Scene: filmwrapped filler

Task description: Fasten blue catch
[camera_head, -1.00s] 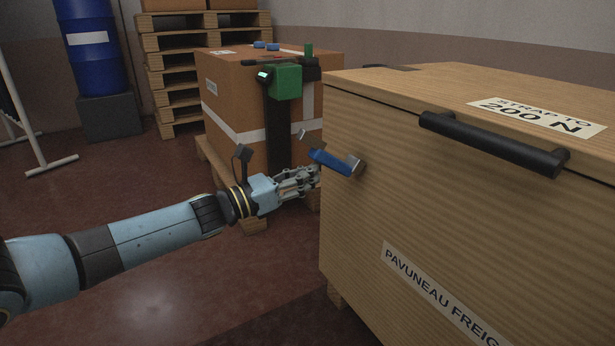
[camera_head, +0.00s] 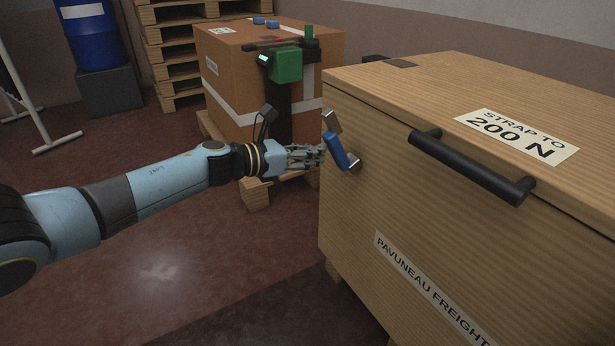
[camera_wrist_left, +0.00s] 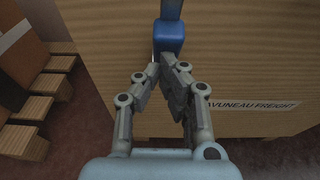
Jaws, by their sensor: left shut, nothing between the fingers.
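The blue catch (camera_head: 336,149) is a lever on the front left of a wooden crate (camera_head: 400,215), with a metal bracket (camera_head: 332,121) at its upper end and another metal piece at its lower right. The lever is tilted steeply in the head view. My left gripper (camera_head: 320,154) is shut with nothing in it, its fingertips close beside the catch. In the left wrist view the catch (camera_wrist_left: 170,38) is just beyond the fingertips (camera_wrist_left: 168,66); I cannot tell whether they touch. My right gripper is not in view.
The crate has a black handle (camera_head: 470,165) and a label. Behind is a taped cardboard box (camera_head: 230,85) on a pallet, with a green device (camera_head: 286,66) on a black strap. Open floor (camera_head: 170,270) lies left of the crate.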

